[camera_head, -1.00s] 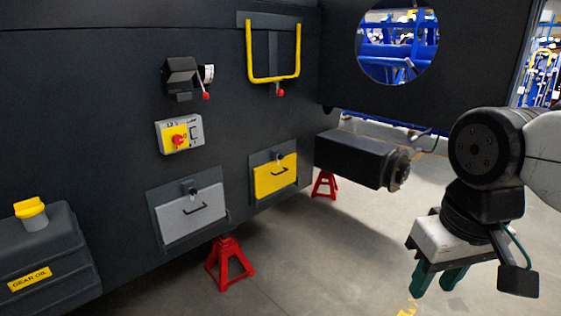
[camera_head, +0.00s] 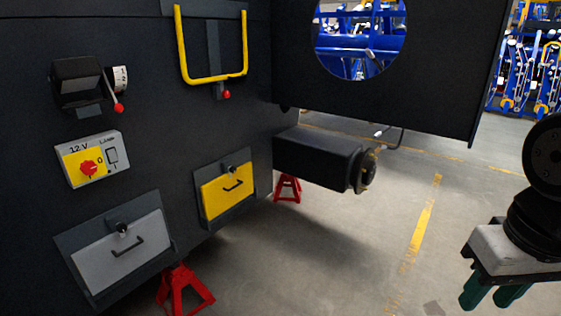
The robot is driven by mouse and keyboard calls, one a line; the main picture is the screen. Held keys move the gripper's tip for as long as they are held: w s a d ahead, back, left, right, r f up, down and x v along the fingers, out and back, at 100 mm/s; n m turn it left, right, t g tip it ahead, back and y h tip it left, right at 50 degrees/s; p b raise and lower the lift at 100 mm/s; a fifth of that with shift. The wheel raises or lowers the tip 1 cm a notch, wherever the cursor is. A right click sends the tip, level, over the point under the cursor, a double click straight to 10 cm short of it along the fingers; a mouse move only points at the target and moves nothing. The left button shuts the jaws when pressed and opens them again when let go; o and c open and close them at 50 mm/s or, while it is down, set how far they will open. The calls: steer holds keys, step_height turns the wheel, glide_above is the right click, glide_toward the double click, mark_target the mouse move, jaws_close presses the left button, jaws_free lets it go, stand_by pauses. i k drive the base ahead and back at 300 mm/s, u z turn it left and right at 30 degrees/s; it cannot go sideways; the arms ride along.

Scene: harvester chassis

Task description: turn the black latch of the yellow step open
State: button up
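The yellow step (camera_head: 226,197) is a flat yellow panel with a black handle, set in a dark frame on the chassis side, left of the picture's middle. A small dark latch (camera_head: 231,171) sits at its top edge; its exact turn is too small to tell. My gripper (camera_head: 491,295) is at the lower right, with its two green fingers pointing down and apart. It is open and empty, well to the right of the step and touching nothing.
A grey panel (camera_head: 125,250) with a similar latch is at the lower left. A yellow U-shaped bar (camera_head: 212,78) hangs above the step. The floor between is clear.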

mark_target(231, 169)
steer(key=z, duration=0.3)
steer(key=i, duration=1.7)
steer(key=u, duration=0.8)
steer(key=i, duration=0.35)
steer(key=u, duration=0.15)
